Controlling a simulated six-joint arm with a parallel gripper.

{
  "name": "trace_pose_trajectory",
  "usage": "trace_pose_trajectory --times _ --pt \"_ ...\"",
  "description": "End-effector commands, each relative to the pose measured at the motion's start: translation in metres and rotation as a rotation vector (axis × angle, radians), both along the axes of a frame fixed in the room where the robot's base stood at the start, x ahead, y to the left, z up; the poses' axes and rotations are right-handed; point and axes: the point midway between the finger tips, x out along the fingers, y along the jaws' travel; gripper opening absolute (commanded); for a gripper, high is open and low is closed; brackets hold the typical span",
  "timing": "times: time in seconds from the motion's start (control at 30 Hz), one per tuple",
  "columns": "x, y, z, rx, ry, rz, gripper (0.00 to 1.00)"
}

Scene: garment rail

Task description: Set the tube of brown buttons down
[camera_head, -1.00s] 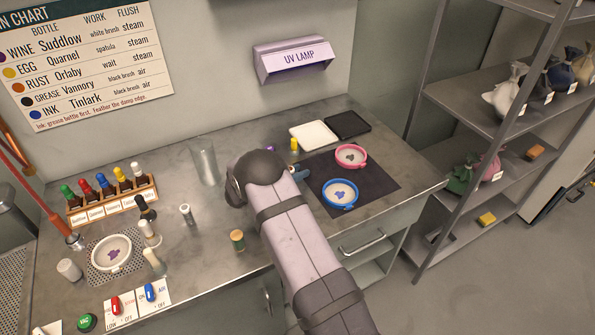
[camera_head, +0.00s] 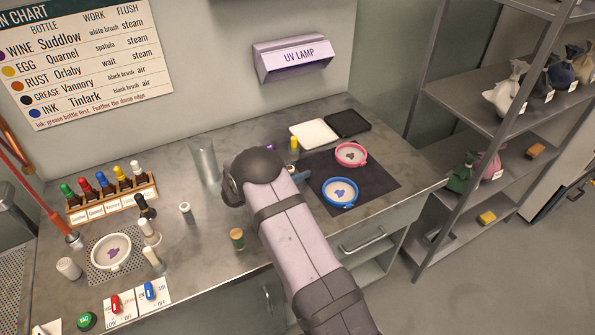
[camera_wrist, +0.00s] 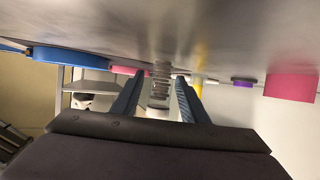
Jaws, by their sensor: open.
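A clear tube with a pale cap (camera_wrist: 158,102) stands between the two fingers of my gripper (camera_wrist: 157,95) in the wrist view, which shows the counter upside down along the top. Its far end appears to meet the counter. The fingers are open, one on each side of the tube, with a narrow gap visible. The colour of what is inside the tube is hard to make out, so I cannot confirm brown buttons. In the head view my arm hides the tube, and only a blue bit of my gripper (camera_head: 299,178) shows beside the dark mat.
A blue-rimmed dish (camera_head: 340,193) and a pink-rimmed dish (camera_head: 350,154) sit on the dark mat (camera_head: 384,180). A yellow bottle (camera_head: 294,143) and a white tray (camera_head: 314,132) are behind. A glass cylinder (camera_head: 204,160) stands left of my arm. A green-and-brown spool-like item (camera_head: 237,239) stands nearer the front.

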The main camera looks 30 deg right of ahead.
Motion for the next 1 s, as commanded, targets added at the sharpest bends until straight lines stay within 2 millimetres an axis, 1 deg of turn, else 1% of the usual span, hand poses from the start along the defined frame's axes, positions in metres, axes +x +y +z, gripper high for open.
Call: trace_pose_trajectory --times 0.4,0.6,0.8,1.0 --pt "-0.025 0.062 0.026 0.0 -0.002 0.004 0.4" --pt "-0.034 0.084 0.037 0.0 -0.001 0.003 0.4" --pt "-0.039 0.093 0.042 -0.001 0.0 0.0 0.4" --pt "-0.039 0.094 0.042 -0.001 0.0 0.0 0.4"
